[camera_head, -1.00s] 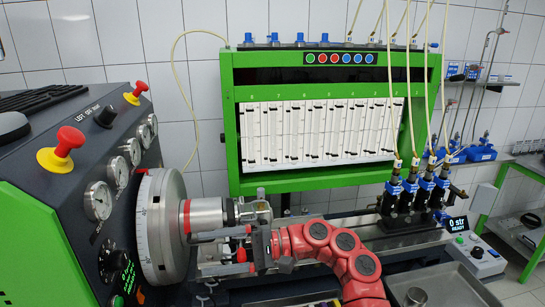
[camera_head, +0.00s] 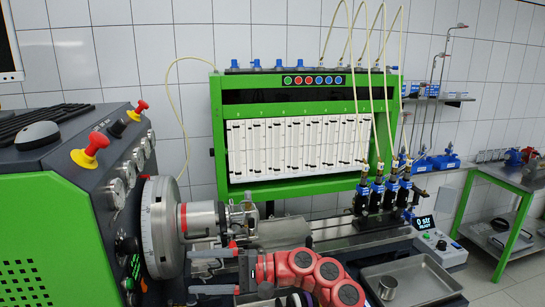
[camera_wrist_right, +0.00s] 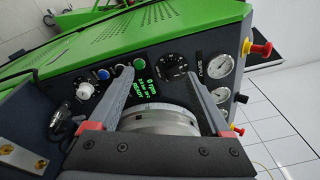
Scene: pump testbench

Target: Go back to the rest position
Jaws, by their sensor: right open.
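My right gripper (camera_head: 192,272) reaches in from the bottom of the head view on my red arm. It points left, and its two grey fingers are spread with nothing between them. It is in front of and below the pump (camera_head: 241,215) and the silver drive coupling (camera_head: 202,222), apparently clear of both. In the right wrist view my right gripper (camera_wrist_right: 163,78) is open towards the graduated drive wheel (camera_wrist_right: 158,122) and the console panel. The drive wheel also shows in the head view (camera_head: 160,228). My left gripper is not in view.
The green and black console (camera_head: 60,200) fills the left. The green measuring rack (camera_head: 216,140) stands behind the bench. Several injectors (camera_head: 376,197) with hoses stand at the bench's right. A metal tray (camera_head: 440,284) with a small cup (camera_head: 387,287) lies at front right. A side table (camera_head: 515,180) is farther right.

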